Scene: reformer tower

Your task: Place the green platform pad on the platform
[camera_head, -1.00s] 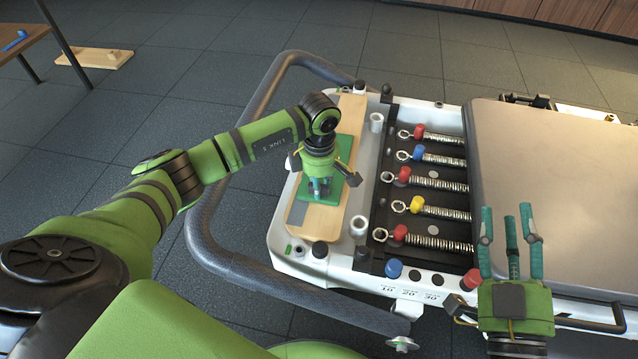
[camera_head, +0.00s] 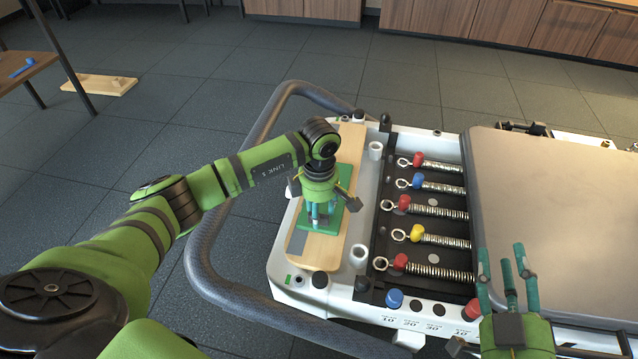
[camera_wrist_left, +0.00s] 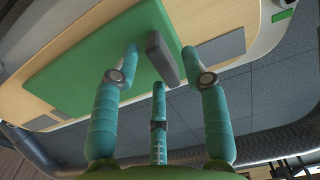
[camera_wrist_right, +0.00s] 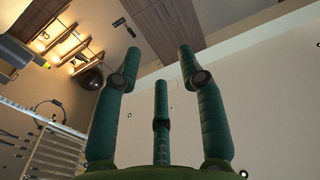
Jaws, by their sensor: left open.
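The green platform pad (camera_head: 353,204) lies over the light wooden platform (camera_head: 350,150) at the end of the white reformer. It appears flat on the wood, with wood showing around it. The left wrist view shows the pad (camera_wrist_left: 90,65) with a grey block (camera_wrist_left: 161,60) at its edge. My left gripper (camera_head: 320,224) points down just above the pad and hides its middle. Its fingers are spread, with nothing clasped between them. My right gripper (camera_head: 506,262) has its fingers spread and empty, at the front edge of the reformer.
A dark tray of several springs with coloured ends (camera_head: 430,212) lies right of the platform. A grey padded carriage (camera_head: 560,200) fills the right. A dark curved rail (camera_head: 205,235) runs around the platform end. White posts (camera_head: 376,150) stand beside the platform.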

